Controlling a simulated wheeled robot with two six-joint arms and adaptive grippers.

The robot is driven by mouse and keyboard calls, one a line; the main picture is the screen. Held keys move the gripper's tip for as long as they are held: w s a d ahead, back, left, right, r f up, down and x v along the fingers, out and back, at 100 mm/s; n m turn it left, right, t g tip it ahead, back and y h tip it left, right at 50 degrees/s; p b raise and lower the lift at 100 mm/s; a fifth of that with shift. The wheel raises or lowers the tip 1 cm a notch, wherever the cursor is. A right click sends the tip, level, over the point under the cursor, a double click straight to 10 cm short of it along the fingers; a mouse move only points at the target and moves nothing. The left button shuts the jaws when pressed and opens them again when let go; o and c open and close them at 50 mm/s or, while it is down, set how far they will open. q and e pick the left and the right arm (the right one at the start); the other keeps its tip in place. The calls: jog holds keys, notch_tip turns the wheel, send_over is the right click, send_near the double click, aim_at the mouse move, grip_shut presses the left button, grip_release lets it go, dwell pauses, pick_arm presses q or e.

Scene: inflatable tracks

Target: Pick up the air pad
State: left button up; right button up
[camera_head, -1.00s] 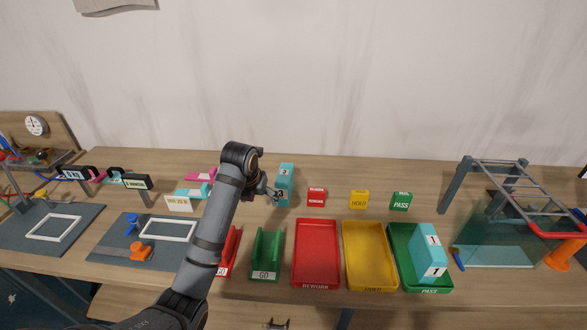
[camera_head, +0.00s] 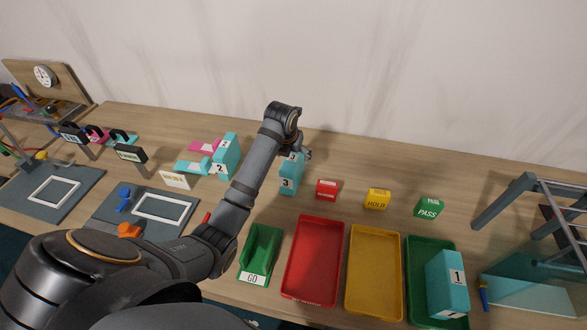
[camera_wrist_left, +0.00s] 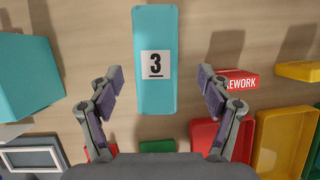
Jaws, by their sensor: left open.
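An upright teal air pad marked 3 (camera_head: 289,180) stands on the bench near the middle; the wrist view shows its labelled face (camera_wrist_left: 155,95). My left gripper (camera_head: 305,153) is by the top of this pad. In the wrist view its open fingers (camera_wrist_left: 161,82) are spread to either side of the pad, with a visible gap on each side. A second upright teal pad marked 2 (camera_head: 227,157) stands to the left. A teal pad marked 1 (camera_head: 447,283) leans in the green PASS tray (camera_head: 416,252). My right gripper is out of view.
Red REWORK (camera_head: 327,190), yellow HOLD (camera_head: 377,199) and green PASS (camera_head: 429,208) blocks stand right of pad 3. The red tray (camera_head: 314,255), yellow tray (camera_head: 374,270) and green GO holder (camera_head: 261,252) are in front. A grey frame (camera_head: 500,203) stands far right.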

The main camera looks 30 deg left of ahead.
aim_at(292, 160)
pick_arm(q)
jog(key=shift+w+a+f, duration=0.1)
jog(key=shift+f, duration=0.2)
jog(key=shift+a+f+p, duration=0.1)
jog(key=shift+f+p, duration=0.5)
jog(key=shift+p, duration=0.05)
jog(key=x, duration=0.3)
jog(key=shift+f, duration=0.25)
jog(key=shift+c, duration=0.8)
jog(key=c, duration=1.2)
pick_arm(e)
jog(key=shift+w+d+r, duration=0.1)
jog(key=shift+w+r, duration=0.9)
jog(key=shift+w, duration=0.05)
